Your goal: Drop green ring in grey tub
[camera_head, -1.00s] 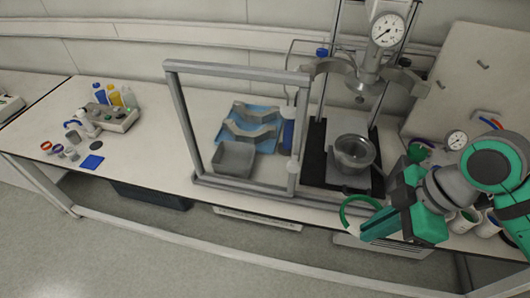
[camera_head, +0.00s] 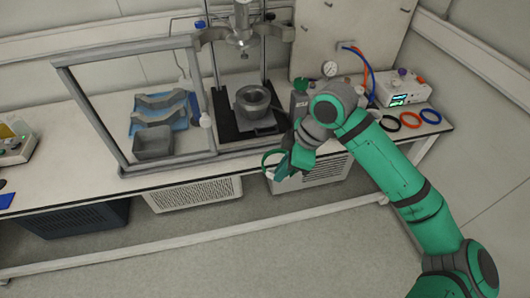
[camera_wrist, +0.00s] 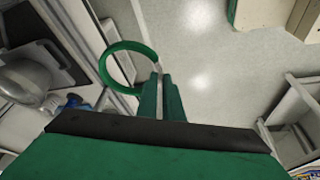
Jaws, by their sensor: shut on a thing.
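My gripper (camera_head: 284,167) is shut on the green ring (camera_head: 265,160) just off the front edge of the bench, in front of the reactor stand. In the wrist view the green ring (camera_wrist: 103,68) sticks out from the fingertips (camera_wrist: 159,84), over the bench edge and the floor. The grey tub (camera_head: 153,148) stands on the bench inside the grey frame, to the left of my gripper. It is an open rectangular box, and no ring shows in it.
The upright grey frame (camera_head: 92,112) stands around the tub's area. Blue trays with grey brackets (camera_head: 158,108) lie behind the tub. The reactor vessel (camera_head: 253,101) is on its stand. Black, orange and blue rings (camera_head: 411,120) lie at the right beside a control box (camera_head: 402,88).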

